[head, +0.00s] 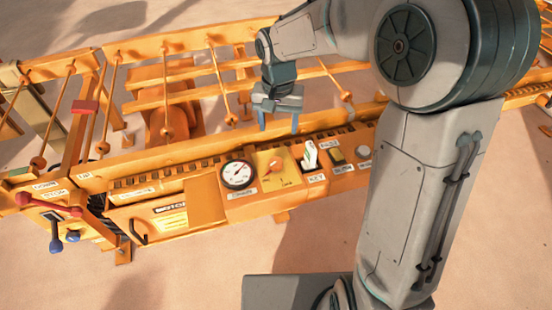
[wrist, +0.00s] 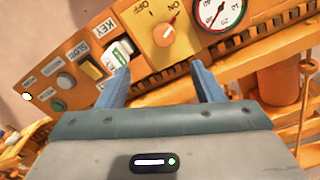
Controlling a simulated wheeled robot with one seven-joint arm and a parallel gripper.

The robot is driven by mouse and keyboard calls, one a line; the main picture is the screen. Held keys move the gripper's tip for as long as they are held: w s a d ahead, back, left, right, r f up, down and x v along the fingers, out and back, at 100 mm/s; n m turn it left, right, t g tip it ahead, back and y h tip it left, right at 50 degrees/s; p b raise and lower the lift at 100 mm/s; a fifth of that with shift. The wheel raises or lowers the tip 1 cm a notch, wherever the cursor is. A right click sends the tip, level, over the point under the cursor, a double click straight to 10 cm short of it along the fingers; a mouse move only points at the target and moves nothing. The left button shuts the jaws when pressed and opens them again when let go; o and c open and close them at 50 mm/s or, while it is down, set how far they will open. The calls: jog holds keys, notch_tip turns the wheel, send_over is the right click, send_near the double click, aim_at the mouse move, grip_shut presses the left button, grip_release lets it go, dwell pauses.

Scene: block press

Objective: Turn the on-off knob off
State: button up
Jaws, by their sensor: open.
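The on-off knob (head: 273,168) is a round orange dial on a yellow plate of the orange control panel. In the wrist view the knob (wrist: 164,35) has a pale pointer turned toward the ON label (wrist: 174,23); the OFF label (wrist: 148,13) is to the left of ON. My gripper (head: 278,131) is open with blue fingers pointing down, above and behind the panel in the head view. In the wrist view my gripper (wrist: 158,66) has its fingers spread, with the knob beyond the gap between the tips. Nothing is between the fingers, and they appear apart from the knob.
A round gauge (head: 238,174) sits left of the knob, and a white switch (head: 310,156) close on its right. A yellow button (head: 338,157) is farther right. Orange rails stand behind the panel. A red-handled lever (head: 48,205) is at far left.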

aim_at(276, 162)
jog(key=f, duration=0.5)
jog(key=f+b, duration=0.1)
jog(key=f, duration=0.4)
jog(key=f+b, duration=0.1)
jog(key=f, duration=0.3)
jog(key=shift+w+a+f, duration=0.25)
jog(key=shift+a+f, duration=0.05)
jog(key=shift+f, duration=0.1)
jog(key=c, duration=1)
